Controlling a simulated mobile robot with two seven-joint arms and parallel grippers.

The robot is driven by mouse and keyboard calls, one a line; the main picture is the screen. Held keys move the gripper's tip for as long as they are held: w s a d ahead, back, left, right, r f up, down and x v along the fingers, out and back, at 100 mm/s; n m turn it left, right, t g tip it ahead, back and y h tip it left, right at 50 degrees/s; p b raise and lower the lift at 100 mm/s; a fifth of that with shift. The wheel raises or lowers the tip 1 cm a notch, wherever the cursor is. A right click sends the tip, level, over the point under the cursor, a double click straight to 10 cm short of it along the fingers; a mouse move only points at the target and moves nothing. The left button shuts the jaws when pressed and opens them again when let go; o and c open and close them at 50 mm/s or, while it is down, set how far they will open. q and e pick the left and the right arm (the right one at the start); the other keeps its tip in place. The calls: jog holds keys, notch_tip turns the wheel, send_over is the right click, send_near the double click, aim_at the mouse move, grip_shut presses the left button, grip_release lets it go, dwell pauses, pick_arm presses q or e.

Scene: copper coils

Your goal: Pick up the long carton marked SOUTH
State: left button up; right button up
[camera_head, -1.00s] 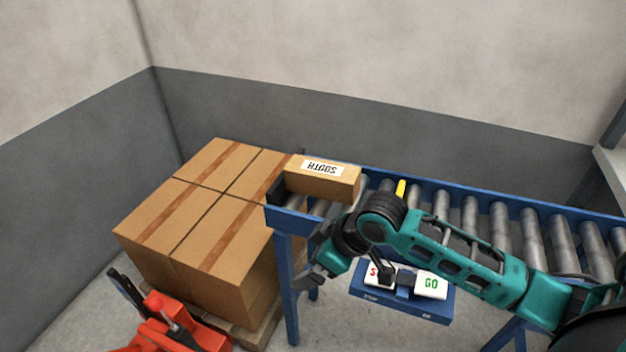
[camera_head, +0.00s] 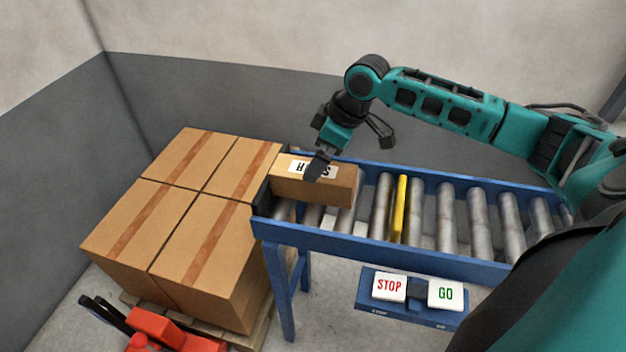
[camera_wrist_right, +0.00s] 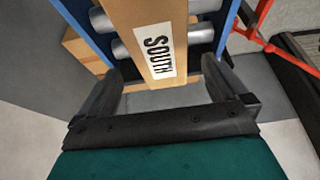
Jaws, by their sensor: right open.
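The long brown carton marked SOUTH (camera_head: 318,190) lies at the left end of the roller conveyor, against its dark end stop. My right gripper (camera_head: 316,172) is over the carton's top and covers part of the white label. The two fingers are spread wide, one to each side of the carton's near end, with nothing held. Whether they touch it cannot be told. My left gripper is out of view.
Several large taped cartons (camera_head: 195,230) stand on a pallet left of the conveyor (camera_head: 385,240). A yellow bar (camera_head: 399,208) crosses the rollers right of the SOUTH carton. A STOP and GO panel (camera_head: 415,310) hangs in front. A red pallet jack (camera_head: 165,330) is at the lower left.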

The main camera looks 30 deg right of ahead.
jog(key=x, duration=0.6)
jog(key=shift+s+f+b, duration=0.1)
jog(key=shift+f+b, duration=0.2)
jog(key=shift+f, duration=0.05)
jog(key=shift+r, duration=0.1)
jog(key=c, duration=1.2)
